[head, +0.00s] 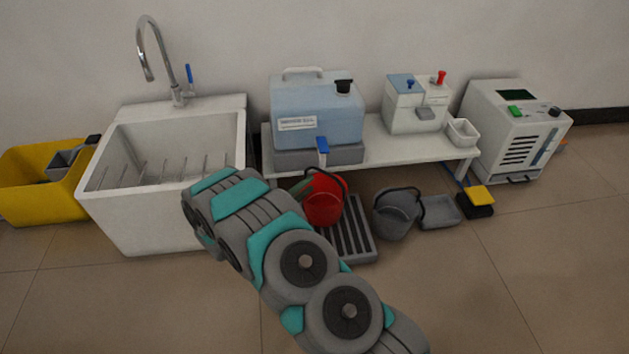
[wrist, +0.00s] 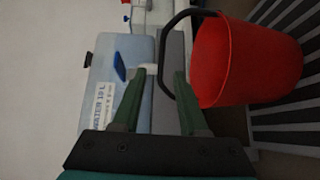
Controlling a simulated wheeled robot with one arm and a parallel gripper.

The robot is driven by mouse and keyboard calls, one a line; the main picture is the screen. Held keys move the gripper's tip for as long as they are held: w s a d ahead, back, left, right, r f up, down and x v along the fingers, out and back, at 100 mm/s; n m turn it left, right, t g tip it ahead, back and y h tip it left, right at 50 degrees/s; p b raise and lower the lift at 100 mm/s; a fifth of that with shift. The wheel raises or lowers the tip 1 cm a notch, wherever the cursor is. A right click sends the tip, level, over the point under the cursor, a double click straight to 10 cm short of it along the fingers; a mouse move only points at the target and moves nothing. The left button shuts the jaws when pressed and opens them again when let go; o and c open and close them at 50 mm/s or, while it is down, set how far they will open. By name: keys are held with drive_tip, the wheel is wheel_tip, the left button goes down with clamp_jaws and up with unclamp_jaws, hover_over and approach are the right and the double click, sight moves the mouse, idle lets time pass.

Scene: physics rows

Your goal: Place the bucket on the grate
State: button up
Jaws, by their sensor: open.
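The red bucket (head: 323,205) appears upright over the back part of the slatted grey grate (head: 359,238); I cannot tell if its base rests fully on the slats. In the wrist view the red bucket (wrist: 248,62) lies to the right of the fingers, with the grate (wrist: 290,135) behind it. My gripper (wrist: 157,75) is open. The bucket's dark handle (wrist: 166,50) loops across the gap between the two green fingers. In the head view my gripper (head: 303,187) is mostly hidden behind my arm, beside the bucket's left side.
A grey bucket (head: 394,214) and a grey dustpan-like tray (head: 439,210) stand right of the grate. A low white bench (head: 400,150) with a blue water tank (head: 318,110) overhangs behind. A white sink (head: 160,215) stands left. The front right floor is clear.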

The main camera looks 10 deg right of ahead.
drive_tip(key=shift+s+a, duration=0.15)
drive_tip(key=shift+a, duration=0.05)
drive_tip(key=w+a+r+m+y, duration=0.2)
drive_tip(key=w+a+r+y, duration=0.55)
drive_tip(key=y, duration=0.25)
drive_tip(key=s+a+r+g+y, duration=0.35)
drive_tip(key=s+r+y, duration=0.25)
drive_tip(key=s+r, duration=0.4)
drive_tip(key=s+d+r+m+g+h, duration=0.1)
drive_tip(key=s+d, duration=0.5)
drive_tip(key=s, duration=0.8)
drive_tip(key=s+d+r+m+g, duration=0.2)
drive_tip(key=s+d+g, duration=0.3)
drive_tip(key=s, duration=1)
drive_tip(key=s+d+r+m+g+h, duration=0.1)
drive_tip(key=s+d, duration=0.6)
drive_tip(key=s, duration=0.8)
drive_tip(key=r+m+g, duration=0.1)
drive_tip(key=g, duration=0.1)
drive_tip(key=shift+s+d+m+g+h, duration=0.15)
drive_tip(key=shift+m+g+h, duration=0.15)
drive_tip(key=shift+m+g, duration=0.1)
drive_tip(key=shift+r, duration=0.1)
